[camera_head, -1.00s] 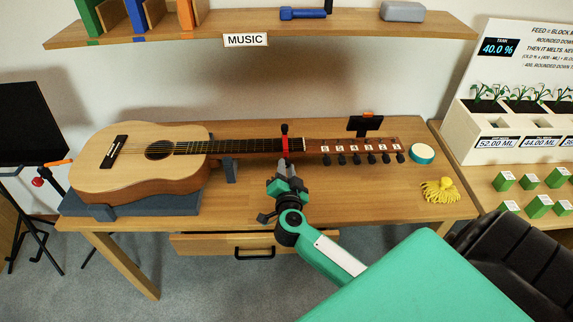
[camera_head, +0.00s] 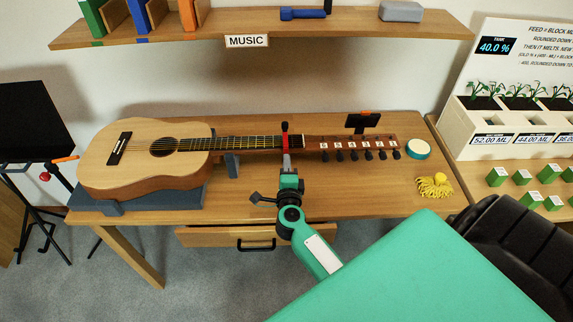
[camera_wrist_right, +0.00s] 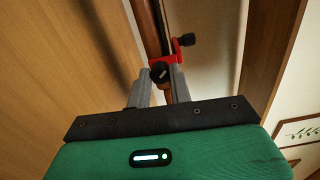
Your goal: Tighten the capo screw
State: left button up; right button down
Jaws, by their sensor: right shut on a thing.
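The acoustic guitar (camera_head: 185,160) lies on its back on the bench, its neck pointing right. A red capo (camera_head: 285,141) is clamped across the neck, with a black knob at its far end. In the right wrist view the red capo (camera_wrist_right: 184,49) sits just beyond my fingertips. My right gripper (camera_head: 287,162) reaches the capo from the front edge of the neck. In the wrist view its grey fingers are shut on the dark capo screw (camera_wrist_right: 159,71), which has a white mark and is partly hidden by them. My left gripper does not show.
Grey stands (camera_head: 160,199) support the guitar. A phone-like black device (camera_head: 361,121), a round teal-rimmed tin (camera_head: 418,150) and a yellow tangle (camera_head: 434,187) are to the right. A shelf (camera_head: 350,32) hangs above. The drawer (camera_head: 210,238) below is slightly open.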

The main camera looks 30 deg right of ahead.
pick_arm(q)
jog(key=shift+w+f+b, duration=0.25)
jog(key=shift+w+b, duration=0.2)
jog(key=shift+b, duration=0.15)
pick_arm(e)
jog(key=shift+m, duration=4.3)
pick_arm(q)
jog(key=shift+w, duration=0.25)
pick_arm(e)
jog(key=c, duration=1.3)
grip_release()
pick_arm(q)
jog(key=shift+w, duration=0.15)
pick_arm(e)
jog(key=shift+o, duration=0.2)
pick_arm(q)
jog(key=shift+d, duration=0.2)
pick_arm(e)
jog(key=shift+s, duration=0.1)
